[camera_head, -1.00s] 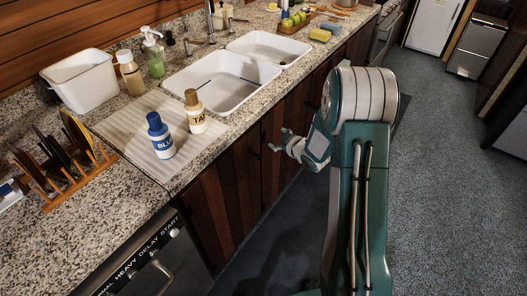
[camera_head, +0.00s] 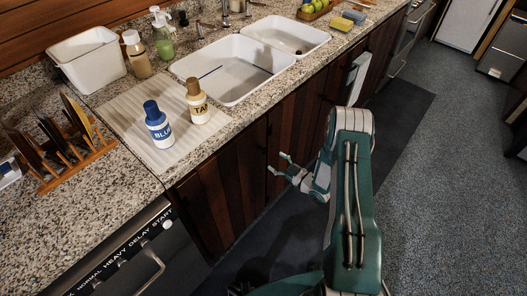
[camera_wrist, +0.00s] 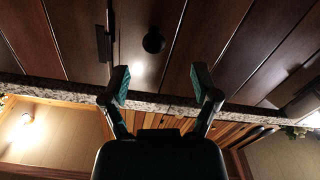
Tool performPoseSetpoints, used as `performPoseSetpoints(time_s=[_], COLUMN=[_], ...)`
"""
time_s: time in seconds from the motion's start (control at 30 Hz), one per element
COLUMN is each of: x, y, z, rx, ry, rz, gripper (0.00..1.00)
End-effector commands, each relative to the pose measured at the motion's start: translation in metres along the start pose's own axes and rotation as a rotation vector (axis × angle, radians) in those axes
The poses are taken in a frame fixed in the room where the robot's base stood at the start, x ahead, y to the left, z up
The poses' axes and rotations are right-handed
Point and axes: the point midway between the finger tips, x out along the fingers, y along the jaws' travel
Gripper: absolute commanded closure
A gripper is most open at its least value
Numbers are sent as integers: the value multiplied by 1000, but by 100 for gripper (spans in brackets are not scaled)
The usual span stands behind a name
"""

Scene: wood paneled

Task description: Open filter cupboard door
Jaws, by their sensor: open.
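Dark wood-striped cupboard doors (camera_head: 235,181) run under the sink counter, and they look shut. I cannot tell which one is the filter cupboard. In the wrist view a door panel (camera_wrist: 180,22) fills the top, with a round dark knob (camera_wrist: 153,42) on it. A dark upright metal strip (camera_wrist: 103,43) is left of the knob. My gripper (camera_head: 277,163) is in front of the doors, below the counter edge. In the wrist view my gripper (camera_wrist: 160,84) is open and empty, its fingers spread to either side below the knob, apart from it.
The granite counter edge (camera_head: 233,127) overhangs the doors. A blue bottle (camera_head: 158,125) and a tan bottle (camera_head: 197,103) stand on a drying mat near it. The dishwasher (camera_head: 125,260) is at lower left. Grey floor (camera_head: 440,190) is clear at right.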

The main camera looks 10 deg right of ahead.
Motion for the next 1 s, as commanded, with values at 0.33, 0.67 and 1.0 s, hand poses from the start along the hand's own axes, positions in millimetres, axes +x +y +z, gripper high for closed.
performPoseSetpoints(time_s=[0.33, 0.67, 1.0], x=[58, 71, 70], y=[1, 2, 2], z=[1, 0, 1], rx=[1, 2, 2], ry=[1, -1, -1], rz=[0, 2, 3], gripper=[22, 22, 100])
